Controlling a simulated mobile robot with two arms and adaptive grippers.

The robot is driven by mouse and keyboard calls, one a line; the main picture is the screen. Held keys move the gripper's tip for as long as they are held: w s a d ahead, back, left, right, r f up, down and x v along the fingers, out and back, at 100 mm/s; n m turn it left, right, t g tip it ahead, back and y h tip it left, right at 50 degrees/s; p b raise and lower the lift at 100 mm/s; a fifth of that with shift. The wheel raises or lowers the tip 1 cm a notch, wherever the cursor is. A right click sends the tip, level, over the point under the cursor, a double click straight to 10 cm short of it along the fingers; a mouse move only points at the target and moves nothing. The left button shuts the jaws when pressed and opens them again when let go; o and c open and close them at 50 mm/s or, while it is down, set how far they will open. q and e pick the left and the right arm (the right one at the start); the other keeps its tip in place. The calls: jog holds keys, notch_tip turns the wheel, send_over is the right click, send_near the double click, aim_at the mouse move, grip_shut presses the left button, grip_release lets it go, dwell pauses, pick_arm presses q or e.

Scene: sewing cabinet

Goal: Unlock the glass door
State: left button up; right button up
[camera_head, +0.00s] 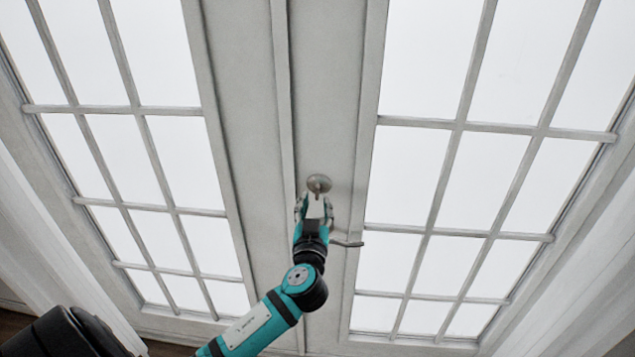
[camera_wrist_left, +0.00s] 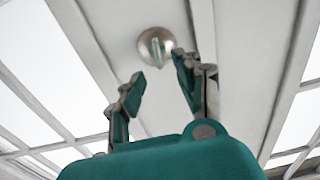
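The glass door (camera_head: 357,213) has white frames and many panes, with a pale centre stile. A round metal lock knob (camera_head: 319,184) sits on that stile. A lever handle (camera_head: 349,244) shows below it, partly hidden by my left gripper. My left gripper (camera_head: 314,203) is just below the knob in the head view, with its fingers spread. In the left wrist view, the knob (camera_wrist_left: 156,46) with its upright thumb-turn lies just beyond the open fingers (camera_wrist_left: 159,75). Nothing is between the fingertips, and they look apart from the turn. My right gripper is not in view.
A second paned door leaf (camera_head: 236,190) stands at the left, beside the centre seam. Pale curtains (camera_head: 40,255) hang at the left and others (camera_head: 585,285) at the right. A dark floor shows at the bottom left. The space around the knob is clear.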

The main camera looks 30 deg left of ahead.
aim_at(318, 192)
pick_arm(q)
jog(key=p+x, duration=0.1)
jog(key=x, duration=0.5)
jog(key=shift+w+a, duration=0.1)
jog(key=shift+w, duration=0.1)
grip_shut()
